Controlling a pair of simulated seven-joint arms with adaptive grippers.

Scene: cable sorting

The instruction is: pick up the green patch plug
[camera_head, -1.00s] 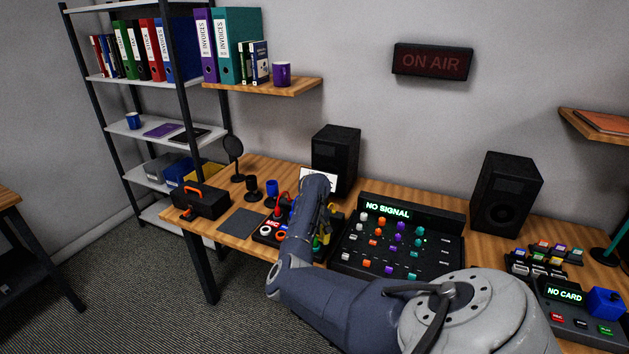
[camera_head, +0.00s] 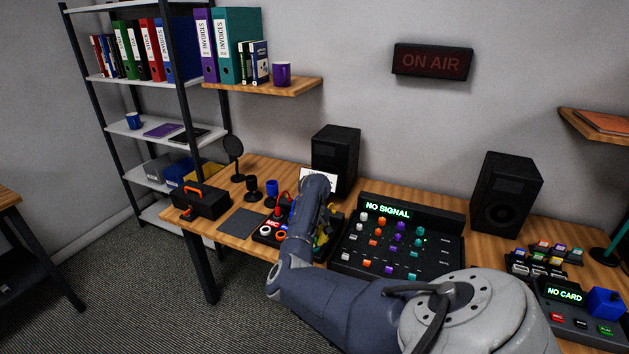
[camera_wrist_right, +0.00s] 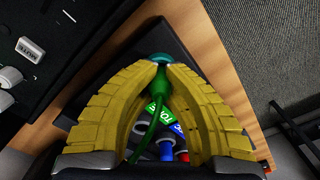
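The green patch plug (camera_wrist_right: 162,82) shows in the right wrist view, with its green cable running down between the yellow fingers. My right gripper (camera_wrist_right: 160,68) has its fingertips closed in on both sides of the plug. A teal rounded piece shows just past the fingertips. In the head view my right arm hides most of the gripper and the plug; only some yellow of the fingers shows beside the patch box (camera_head: 268,238). My left gripper is not in view.
Below the plug in the wrist view are a green label (camera_wrist_right: 155,110), a blue label and several ringed sockets. The mixer (camera_head: 400,240) stands close on the right in the head view. A black toolbox (camera_head: 203,203), a dark mat (camera_head: 242,222) and a speaker (camera_head: 336,155) stand around.

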